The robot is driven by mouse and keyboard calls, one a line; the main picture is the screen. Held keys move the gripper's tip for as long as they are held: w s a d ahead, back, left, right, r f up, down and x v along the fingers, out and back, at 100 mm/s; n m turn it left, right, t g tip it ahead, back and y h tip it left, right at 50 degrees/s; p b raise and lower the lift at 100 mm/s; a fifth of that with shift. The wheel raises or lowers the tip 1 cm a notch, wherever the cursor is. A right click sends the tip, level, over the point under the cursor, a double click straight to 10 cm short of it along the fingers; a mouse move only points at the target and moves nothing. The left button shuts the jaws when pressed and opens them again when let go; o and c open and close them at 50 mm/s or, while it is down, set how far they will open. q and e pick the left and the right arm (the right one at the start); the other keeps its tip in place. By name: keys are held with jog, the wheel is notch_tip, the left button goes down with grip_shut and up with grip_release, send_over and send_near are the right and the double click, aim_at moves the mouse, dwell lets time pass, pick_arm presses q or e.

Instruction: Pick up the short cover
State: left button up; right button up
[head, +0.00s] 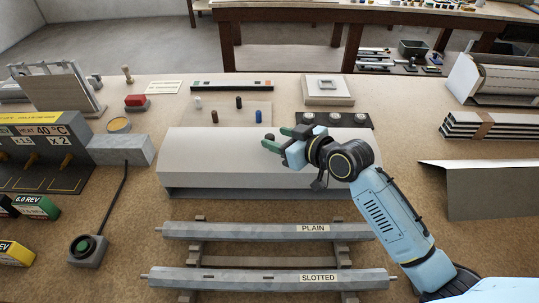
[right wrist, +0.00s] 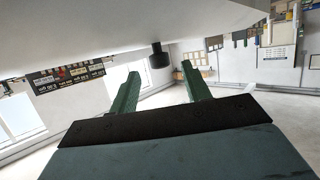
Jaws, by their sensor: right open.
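A pale grey, long hooded cover (head: 225,165) lies across the middle of the bench in the head view, its front edge open and dark underneath. A bent grey sheet cover (head: 490,190) stands at the right. No label shows which one is the short cover. My right gripper (head: 283,138) is open with green fingers, and appears over the right part of the hooded cover, hiding some of it. In the right wrist view the open fingers (right wrist: 160,70) have a dark knob (right wrist: 160,56) beyond them against a pale surface; contact cannot be told. My left gripper is out of view.
Bars labelled PLAIN (head: 270,231) and SLOTTED (head: 230,275) lie on supports in front. Several pegs stand on a plate (head: 228,106) behind the hooded cover. A grey box (head: 122,150) and a corded button (head: 88,250) are at left. Stacked profiles (head: 490,125) lie at right.

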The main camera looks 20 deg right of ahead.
aim_at(273, 138)
jog(key=shift+f+x, duration=0.15)
jog(key=shift+x, duration=1.2)
jog(key=shift+f+x, duration=0.1)
jog(key=shift+x, duration=1.25)
jog(key=shift+s, duration=0.1)
grip_shut()
